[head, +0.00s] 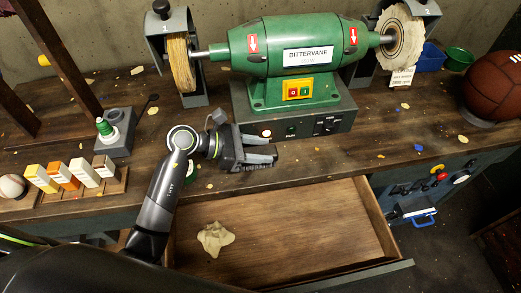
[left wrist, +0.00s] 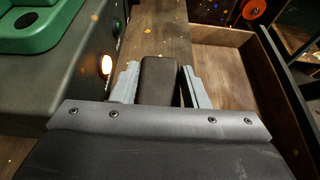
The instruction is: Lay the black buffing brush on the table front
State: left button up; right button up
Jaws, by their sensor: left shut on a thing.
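My left gripper (head: 268,149) is over the wooden bench top (head: 330,155), just in front of the grinder's control base. It is shut on the black buffing brush (head: 258,166), whose dark bristled edge shows below the fingers. In the left wrist view the brush (left wrist: 160,82) is a dark block between the two grey fingers (left wrist: 160,86). The brush is low over the bench, close to its front edge; I cannot tell whether it touches the wood. My right gripper is not in view.
The green bench grinder (head: 300,45) stands behind the gripper, on its grey base (head: 292,120). An open drawer (head: 300,215) below the front edge holds a pale cloth (head: 215,238). Bars in a rack (head: 75,175) stand at left. A brown ball (head: 495,85) sits at right.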

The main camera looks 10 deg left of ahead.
pick_arm(q)
jog(key=shift+f, duration=0.45)
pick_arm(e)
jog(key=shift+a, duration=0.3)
pick_arm(q)
jog(key=shift+f, duration=0.15)
jog(key=o, duration=1)
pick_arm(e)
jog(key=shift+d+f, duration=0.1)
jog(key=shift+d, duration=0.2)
